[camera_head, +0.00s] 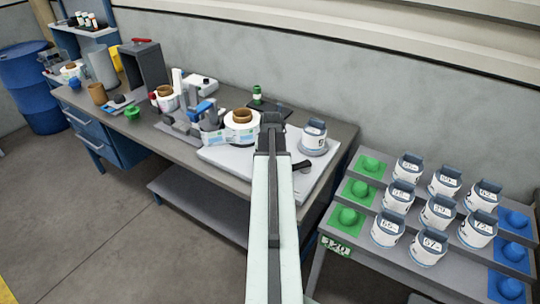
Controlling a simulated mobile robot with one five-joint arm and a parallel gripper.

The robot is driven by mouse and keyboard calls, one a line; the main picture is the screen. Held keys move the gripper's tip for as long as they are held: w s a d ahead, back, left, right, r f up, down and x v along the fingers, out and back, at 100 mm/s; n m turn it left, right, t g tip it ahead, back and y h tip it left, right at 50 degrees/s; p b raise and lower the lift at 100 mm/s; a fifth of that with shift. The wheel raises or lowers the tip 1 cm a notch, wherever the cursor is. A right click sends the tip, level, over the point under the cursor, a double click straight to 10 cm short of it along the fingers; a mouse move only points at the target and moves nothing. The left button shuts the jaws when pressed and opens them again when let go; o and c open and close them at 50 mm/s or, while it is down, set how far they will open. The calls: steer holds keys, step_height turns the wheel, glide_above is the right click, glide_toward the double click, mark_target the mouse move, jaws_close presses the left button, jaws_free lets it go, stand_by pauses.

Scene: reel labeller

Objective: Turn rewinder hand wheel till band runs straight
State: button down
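The reel labeller (203,110) stands on the grey workbench (325,172), with a blue part on top. A white reel with a brown core (166,91) sits at its left end, and another such reel (241,116) at its right end. A short stretch of printed band (214,138) shows beside the right reel. I cannot tell whether it runs straight. I cannot pick out the rewinder hand wheel for certain. My gripper (271,118) is just right of the right reel, seen from behind along my arm. Its fingers are too small and dark to tell open from shut.
A white canister (314,138) and a black-handled tool (303,165) lie right of my arm on a pale board (226,158). A tiered rack (385,205) of numbered canisters stands at the right. Small items crowd the bench's left. The floor at left is clear.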

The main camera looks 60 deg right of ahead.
steer(key=shift+m, duration=0.3)
steer(key=c, duration=1.4)
jaws_free()
steer(key=shift+o, duration=0.2)
steer(key=p+v, duration=0.7)
steer(key=v, duration=0.1)
steer(key=shift+w+r, duration=0.1)
steer(key=shift+f, duration=0.2)
